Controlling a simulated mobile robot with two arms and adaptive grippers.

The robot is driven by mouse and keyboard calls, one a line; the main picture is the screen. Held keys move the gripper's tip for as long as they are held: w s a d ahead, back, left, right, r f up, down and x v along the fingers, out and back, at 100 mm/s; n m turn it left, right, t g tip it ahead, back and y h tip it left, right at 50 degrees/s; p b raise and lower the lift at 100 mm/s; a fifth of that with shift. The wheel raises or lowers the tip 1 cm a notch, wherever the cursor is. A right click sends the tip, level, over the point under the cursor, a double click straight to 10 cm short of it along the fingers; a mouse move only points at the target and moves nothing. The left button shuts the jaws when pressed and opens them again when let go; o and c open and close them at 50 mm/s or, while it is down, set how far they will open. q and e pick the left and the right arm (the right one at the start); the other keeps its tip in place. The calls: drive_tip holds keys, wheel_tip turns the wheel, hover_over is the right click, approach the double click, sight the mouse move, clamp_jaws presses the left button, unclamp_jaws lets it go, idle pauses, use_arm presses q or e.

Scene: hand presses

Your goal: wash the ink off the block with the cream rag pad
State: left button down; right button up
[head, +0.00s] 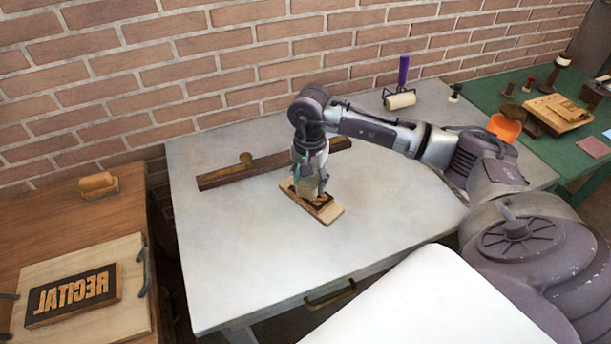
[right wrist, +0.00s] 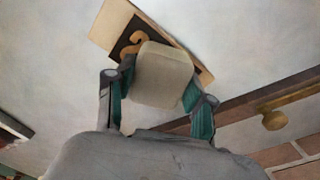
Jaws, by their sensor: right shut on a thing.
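The block (head: 326,211) lies on the white table below my right gripper, a pale wooden base with a dark inked face. It also shows in the right wrist view (right wrist: 112,22), where part of a raised wooden character stands out on the black face. My right gripper (head: 311,188) points down over the block and is shut on the cream rag pad (right wrist: 162,72). The pad is over the dark face and hides part of it; I cannot tell whether they touch. My left gripper is not in view.
A long dark wooden bar (head: 235,173) with a knob lies behind the block. A roller (head: 400,99) with a purple handle is farther back. A "RECITAL" block (head: 72,296) sits on a board at left. The white table (head: 240,265) is clear in front.

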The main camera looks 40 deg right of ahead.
drive_tip(key=shift+f+b, duration=0.2)
drive_tip(key=shift+b, duration=0.15)
drive_tip(key=shift+w+a+f+b, duration=0.1)
drive_tip(key=shift+w+a+b, duration=0.1)
drive_tip(key=shift+w+b, duration=0.55)
drive_tip(key=shift+w+a+b, duration=0.15)
drive_tip(key=shift+w+b, duration=0.1)
drive_tip(key=shift+w, duration=0.85)
wheel_tip(320, 180, up, 6)
drive_tip(key=p, duration=0.3)
drive_tip(key=shift+w+p, duration=0.15)
drive_tip(key=shift+p, duration=0.15)
wheel_tip(320, 180, up, 3)
drive_tip(key=shift+r+p, duration=0.1)
drive_tip(key=shift+p, duration=0.6)
